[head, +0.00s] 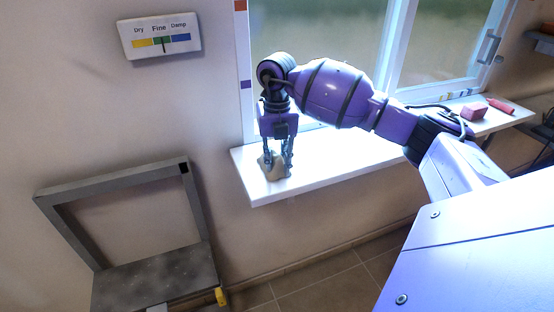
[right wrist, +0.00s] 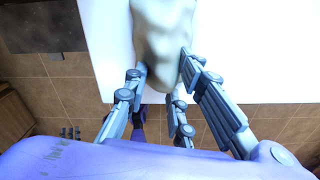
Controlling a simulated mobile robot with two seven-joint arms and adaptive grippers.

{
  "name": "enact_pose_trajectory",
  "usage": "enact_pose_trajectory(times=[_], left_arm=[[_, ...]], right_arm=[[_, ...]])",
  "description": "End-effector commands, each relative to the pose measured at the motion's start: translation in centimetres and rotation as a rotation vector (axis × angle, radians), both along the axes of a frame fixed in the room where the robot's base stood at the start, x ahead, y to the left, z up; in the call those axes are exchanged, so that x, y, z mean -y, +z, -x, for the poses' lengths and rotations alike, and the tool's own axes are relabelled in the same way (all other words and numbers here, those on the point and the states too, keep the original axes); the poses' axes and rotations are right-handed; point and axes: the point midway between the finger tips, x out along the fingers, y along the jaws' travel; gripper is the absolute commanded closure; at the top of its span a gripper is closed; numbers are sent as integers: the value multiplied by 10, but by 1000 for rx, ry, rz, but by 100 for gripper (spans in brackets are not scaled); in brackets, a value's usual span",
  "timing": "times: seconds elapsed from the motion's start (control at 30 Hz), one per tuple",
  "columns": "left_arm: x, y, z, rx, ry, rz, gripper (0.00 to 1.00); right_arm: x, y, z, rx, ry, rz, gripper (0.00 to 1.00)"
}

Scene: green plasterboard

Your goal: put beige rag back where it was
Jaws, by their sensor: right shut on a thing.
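The beige rag (head: 271,167) is a crumpled lump at the left end of the white window sill (head: 330,158). My right gripper (head: 276,172) points straight down over the sill and is shut on the rag. In the right wrist view the rag (right wrist: 155,40) lies between the fingers (right wrist: 160,75), with the white sill around it. I cannot tell whether the rag rests on the sill or is held just above it.
A red block (head: 474,111) and a red-handled tool (head: 501,106) lie at the sill's right end. A grey frame with a shelf (head: 150,275) stands at the lower left. A gauge sign (head: 160,36) hangs on the wall. The sill's middle is mostly clear beneath my arm.

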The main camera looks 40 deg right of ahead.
Motion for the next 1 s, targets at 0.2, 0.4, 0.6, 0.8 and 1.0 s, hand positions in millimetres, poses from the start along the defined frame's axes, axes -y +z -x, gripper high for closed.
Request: enact_pose_trajectory(times=[0.2, 0.4, 0.6, 0.8, 1.0], left_arm=[[0, -2, 2, -4, 0, 0, 62], [0, -2, 1, -4, 0, 0, 62], [0, -2, 1, -4, 0, 0, 62], [0, -1, 1, -2, 0, 0, 62], [0, -4, 2, -6, -1, -1, 62]], right_arm=[[0, -4, 0, -1, 0, 0, 100], [0, -4, 0, -1, 0, 0, 58], [0, -4, 0, -1, 0, 0, 58], [0, 6, -1, 2, 0, 0, 58], [0, 44, -1, 3, 0, 1, 58]])
